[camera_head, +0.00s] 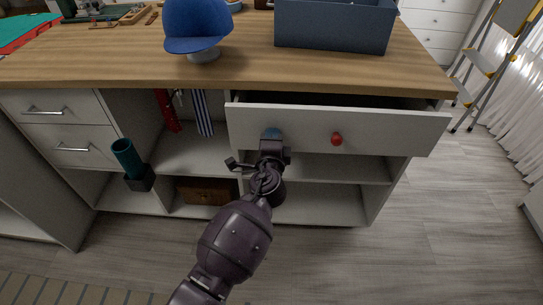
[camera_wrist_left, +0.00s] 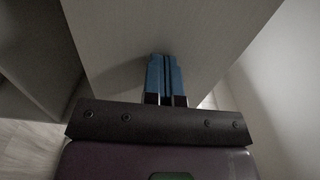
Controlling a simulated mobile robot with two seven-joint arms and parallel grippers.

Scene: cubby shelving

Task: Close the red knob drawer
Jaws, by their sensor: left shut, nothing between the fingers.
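The drawer (camera_head: 383,125) with the red knob (camera_head: 337,139) sticks out from under the wooden counter, so it stands partly open. A dark gap shows above its front. My left gripper (camera_head: 273,134) is at the drawer front, left of the red knob, with its fingers shut and nothing between them. In the left wrist view the blue fingers (camera_wrist_left: 164,76) lie together close against a pale flat panel (camera_wrist_left: 150,30). I cannot tell for certain whether they touch it. My right gripper is not in view.
A blue cap (camera_head: 198,25) on a stand and a dark blue bin (camera_head: 333,27) sit on the counter (camera_head: 240,72). Open cubbies lie below the drawer. A teal cylinder (camera_head: 127,158) stands at left. A stepladder (camera_head: 487,65) stands at right; the floor in front is clear.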

